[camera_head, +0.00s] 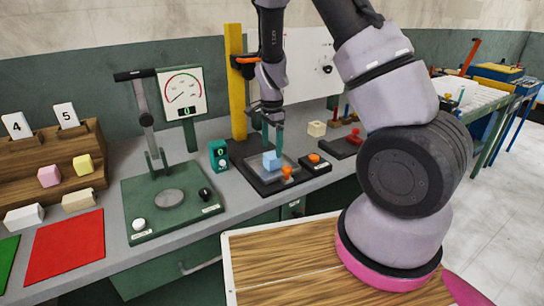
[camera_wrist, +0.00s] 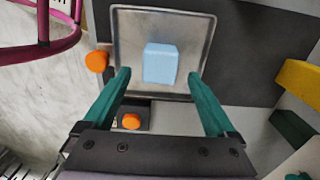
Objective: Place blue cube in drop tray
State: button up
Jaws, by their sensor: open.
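The blue cube (camera_head: 271,160) sits on a shallow square metal tray with a raised rim, at the dark station under the yellow post. In the wrist view the cube (camera_wrist: 161,63) is near the middle of that tray (camera_wrist: 196,33). No label naming this tray as the drop tray is readable. My gripper (camera_head: 272,147) is just above the cube, pointing down. In the wrist view its teal fingers are spread wide, and the gripper (camera_wrist: 159,76) is open. Gaps show between the cube and both fingers, so it is not gripped.
Orange knobs (camera_head: 287,172) (camera_head: 314,158) stand beside the tray. The yellow post (camera_head: 236,85) rises behind left. A teal display box (camera_head: 219,155) and a green press (camera_head: 170,205) are to the left. A cream cube (camera_head: 317,129) and a red-handled device (camera_head: 352,138) are to the right.

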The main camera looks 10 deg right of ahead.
notch_tip(320, 180, up, 7)
notch_tip(320, 180, up, 19)
jog(key=n+t+y, duration=0.3)
jog(key=n, duration=0.2)
send_over(272, 155)
jog(key=s+d, duration=0.3)
jog(key=s, duration=0.5)
jog(key=s+d+r+n+t, duration=0.1)
jog(key=s+r+n+t, duration=0.1)
jog(key=s+r, duration=0.2)
jog(key=s+d+r+n+t+h, duration=0.1)
jog(key=s+r, duration=0.4)
jog(key=s, duration=0.5)
jog(key=shift+s+d+r+n+t, duration=0.2)
jog(key=shift+d+n+t, duration=0.3)
jog(key=shift+n, duration=0.7)
jog(key=shift+w+a, duration=0.1)
